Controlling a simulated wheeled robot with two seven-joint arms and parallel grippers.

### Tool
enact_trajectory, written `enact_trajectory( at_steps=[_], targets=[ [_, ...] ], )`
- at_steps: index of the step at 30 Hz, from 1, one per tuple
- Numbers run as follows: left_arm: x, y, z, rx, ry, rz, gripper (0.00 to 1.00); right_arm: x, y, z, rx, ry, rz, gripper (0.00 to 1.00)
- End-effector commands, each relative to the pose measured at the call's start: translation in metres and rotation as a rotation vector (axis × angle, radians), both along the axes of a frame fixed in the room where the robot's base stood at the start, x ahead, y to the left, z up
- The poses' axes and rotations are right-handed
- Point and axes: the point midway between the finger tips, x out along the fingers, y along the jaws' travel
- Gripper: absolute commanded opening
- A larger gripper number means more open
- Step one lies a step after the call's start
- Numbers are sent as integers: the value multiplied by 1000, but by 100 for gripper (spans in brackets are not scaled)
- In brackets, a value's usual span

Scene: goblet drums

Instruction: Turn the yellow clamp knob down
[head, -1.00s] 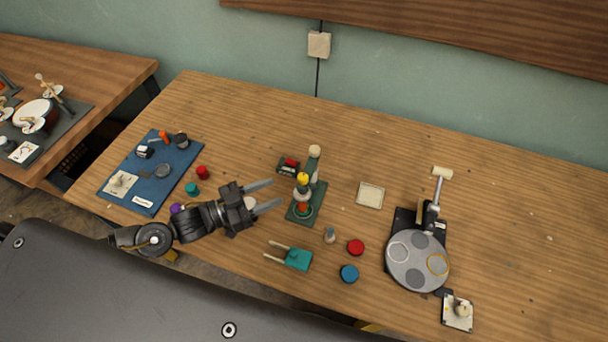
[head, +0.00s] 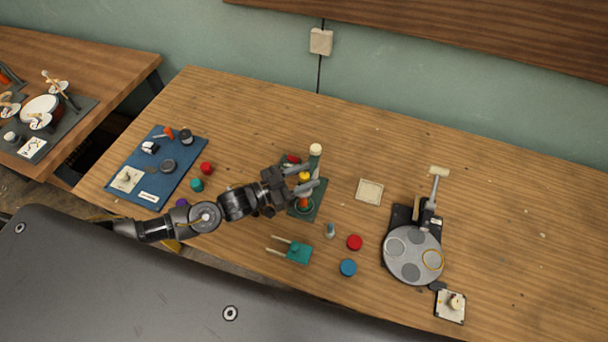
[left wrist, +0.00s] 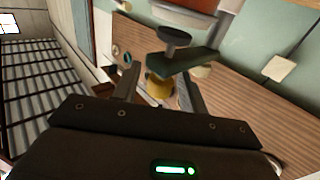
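The yellow clamp knob (head: 304,177) sits on the small green clamp stand (head: 305,212), above an orange-red part. In the left wrist view the yellow knob (left wrist: 158,88) shows between the two fingers, partly under a dark green arm of the stand. My left gripper (head: 308,177) has come in from the left, with one finger on each side of the knob. In the left wrist view my left gripper (left wrist: 157,90) is open, with gaps visible beside the knob. I cannot tell how far the knob reaches between the fingertips. My right gripper is not in view.
A post with a cream top (head: 315,150) rises behind the knob. A teal two-pronged piece (head: 298,252), a red disc (head: 354,242) and a blue disc (head: 348,267) lie in front. A round grey plate (head: 412,256) stands right; a blue board (head: 150,180) lies left.

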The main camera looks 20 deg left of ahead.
Motion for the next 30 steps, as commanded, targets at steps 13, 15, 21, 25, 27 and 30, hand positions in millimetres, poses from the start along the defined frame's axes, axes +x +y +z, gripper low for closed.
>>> enact_trajectory(
  at_steps=[13,15,21,25,27,30],
  targets=[
    [0,1,0,1,-1,-4,2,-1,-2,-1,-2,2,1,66],
    [1,1,-1,1,-2,-15,2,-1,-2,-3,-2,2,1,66],
    [2,0,-2,2,-7,-94,2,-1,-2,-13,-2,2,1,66],
    [3,1,-4,2,-9,-186,2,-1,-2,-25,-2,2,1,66],
    [3,1,-4,2,-9,-246,2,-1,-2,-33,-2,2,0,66],
    [3,1,-6,3,-9,-340,2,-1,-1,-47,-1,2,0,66]
  ],
)
